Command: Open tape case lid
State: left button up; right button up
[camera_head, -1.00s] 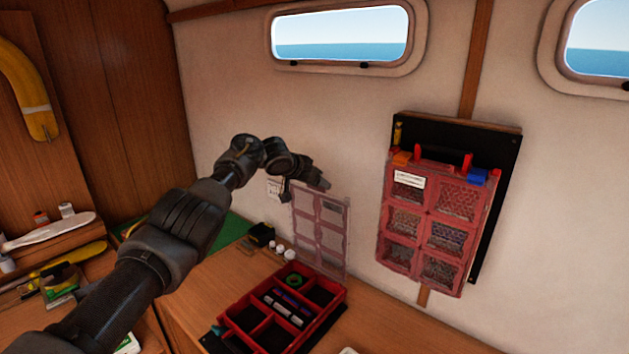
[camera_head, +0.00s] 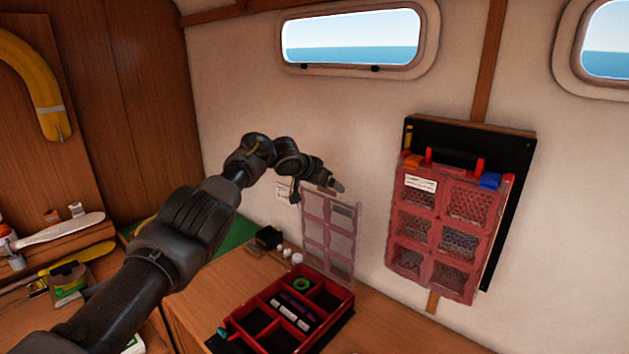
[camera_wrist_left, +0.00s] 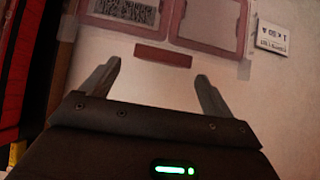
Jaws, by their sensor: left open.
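The red tape case (camera_head: 283,318) lies on the wooden counter, with rolls and small items in its compartments. Its clear, red-framed lid (camera_head: 330,238) stands upright at the case's back edge, near the wall. My left gripper (camera_head: 318,191) is at the lid's top edge in the head view; contact cannot be told. In the left wrist view my left gripper (camera_wrist_left: 157,88) has its fingers apart, with nothing between them but a red tab (camera_wrist_left: 163,56) of the lid just beyond. Part of the lid (camera_wrist_left: 203,22) shows at the top there. My right gripper is out of view.
A second red case (camera_head: 446,232) with a clear front hangs on a black board on the wall at right. Small white pieces (camera_head: 291,256) and a black item (camera_head: 266,238) sit left of the lid. The counter (camera_head: 385,325) right of the case is clear.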

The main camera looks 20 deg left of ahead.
pick_arm(q)
jog(key=b+v, duration=0.6)
jog(key=v, duration=0.3)
jog(key=shift+s+r, duration=0.15)
jog(key=shift+s, duration=0.15)
jog(key=shift+a, duration=0.1)
